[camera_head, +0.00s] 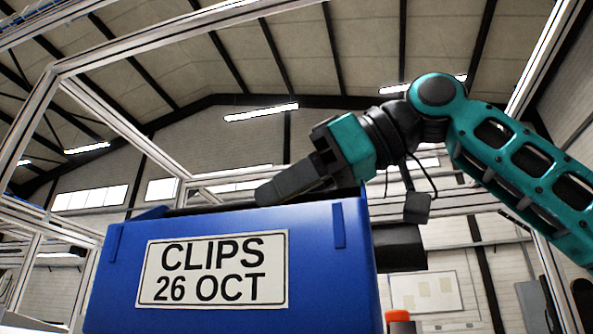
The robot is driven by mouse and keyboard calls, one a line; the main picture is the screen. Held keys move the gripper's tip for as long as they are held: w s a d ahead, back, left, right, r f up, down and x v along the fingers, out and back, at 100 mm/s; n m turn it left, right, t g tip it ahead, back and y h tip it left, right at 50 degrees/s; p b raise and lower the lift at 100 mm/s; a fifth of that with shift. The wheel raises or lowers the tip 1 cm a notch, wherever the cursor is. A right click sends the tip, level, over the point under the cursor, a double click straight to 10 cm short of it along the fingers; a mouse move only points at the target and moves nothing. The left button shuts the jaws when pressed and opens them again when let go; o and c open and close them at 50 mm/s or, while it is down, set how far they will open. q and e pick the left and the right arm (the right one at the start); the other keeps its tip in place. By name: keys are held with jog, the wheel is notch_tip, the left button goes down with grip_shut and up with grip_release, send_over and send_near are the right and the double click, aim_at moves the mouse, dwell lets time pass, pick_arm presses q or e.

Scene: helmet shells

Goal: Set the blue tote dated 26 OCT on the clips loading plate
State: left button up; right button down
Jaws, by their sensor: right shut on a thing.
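The blue tote (238,230) fills the lower left and middle of the head view, close to the camera. Its white label (214,270) reads CLIPS 26 OCT. My right gripper (272,190), on a teal and black arm coming in from the right, is shut on the tote at its top edge. The tote looks slightly tilted in the picture. Its underside is out of the frame, so I cannot tell whether anything supports it from below. The clips loading plate is not visible. My left gripper is not in view.
An aluminium frame (110,125) stands behind and around the tote. A dark block (400,248) shows just right of the tote, and an orange-red item (399,317) at the bottom edge. A pale board (425,293) is on the back wall. No floor or table surface is visible.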

jog(key=shift+s+d+f, duration=0.1)
jog(key=shift+s+f, duration=0.05)
jog(key=shift+f, duration=0.4)
dwell(0.4)
jog(key=c, duration=1.1)
grip_release()
jog(key=shift+o, duration=0.6)
jog(key=shift+f, duration=0.15)
jog(key=v, duration=1.2)
jog(key=shift+d+r+p, duration=0.25)
jog(key=shift+d+p, duration=0.05)
